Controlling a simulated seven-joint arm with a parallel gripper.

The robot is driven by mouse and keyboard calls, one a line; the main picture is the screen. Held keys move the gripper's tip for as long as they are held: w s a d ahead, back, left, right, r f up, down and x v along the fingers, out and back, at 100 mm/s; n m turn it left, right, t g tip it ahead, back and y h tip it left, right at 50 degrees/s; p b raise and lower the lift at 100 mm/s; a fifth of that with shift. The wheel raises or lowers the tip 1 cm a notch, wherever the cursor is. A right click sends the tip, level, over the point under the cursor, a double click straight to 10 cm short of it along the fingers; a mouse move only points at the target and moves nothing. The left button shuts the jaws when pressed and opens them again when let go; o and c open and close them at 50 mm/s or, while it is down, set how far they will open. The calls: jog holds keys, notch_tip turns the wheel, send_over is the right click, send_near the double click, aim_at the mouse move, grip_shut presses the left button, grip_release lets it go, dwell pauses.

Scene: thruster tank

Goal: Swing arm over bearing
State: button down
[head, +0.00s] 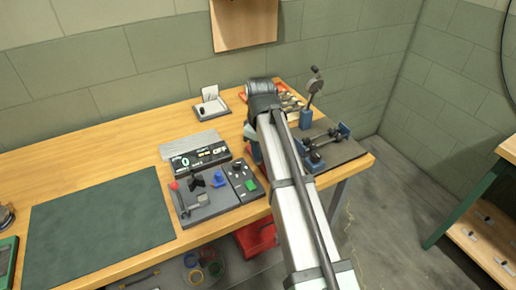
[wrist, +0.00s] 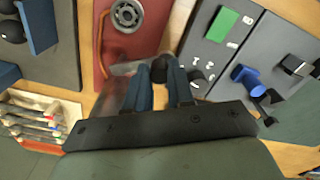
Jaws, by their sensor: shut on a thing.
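In the wrist view, a round metal ring-shaped part (wrist: 127,13), which looks like the bearing, sits on a red plate (wrist: 118,50) at the top edge. My gripper (wrist: 159,72) has its two blue fingers below and to the right of that ring, apart from it. The fingers are shut on a small dark knob-like piece (wrist: 158,69). A pale grey, flat shape beside the left fingertip may belong to it, but I cannot tell. In the head view, my own arm hides most of the gripper and the ring.
A grey panel (wrist: 216,52) with a green block (wrist: 222,25) and small pale pieces lies right of the fingers. A blue part (wrist: 247,78) stands farther right. Tools fill a tray (wrist: 38,120) at left. In the head view, a dark green mat (head: 100,215) is bare.

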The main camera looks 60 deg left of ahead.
jog(key=n, duration=0.1)
jog(key=w+d+n, duration=0.1)
jog(key=n, duration=0.1)
jog(key=shift+d+n, duration=0.25)
jog(key=shift+n, duration=0.05)
jog(key=n, duration=0.1)
jog(key=w+n, duration=0.1)
jog(key=shift+d+n, duration=0.3)
jog(key=shift+d, duration=0.1)
jog(key=w+n, duration=0.1)
jog(key=n, duration=0.2)
jog(key=shift+w+d, duration=0.3)
jog(key=shift+w, duration=0.05)
jog(key=shift+w+n, duration=0.35)
jog(key=shift+n, duration=0.45)
jog(key=shift+w+n, duration=0.3)
jog(key=shift+n, duration=0.5)
jog(key=shift+w, duration=0.1)
jog(key=c, duration=1)
grip_release()
notch_tip(320, 180, up, 14)
jog(key=shift+f, duration=0.1)
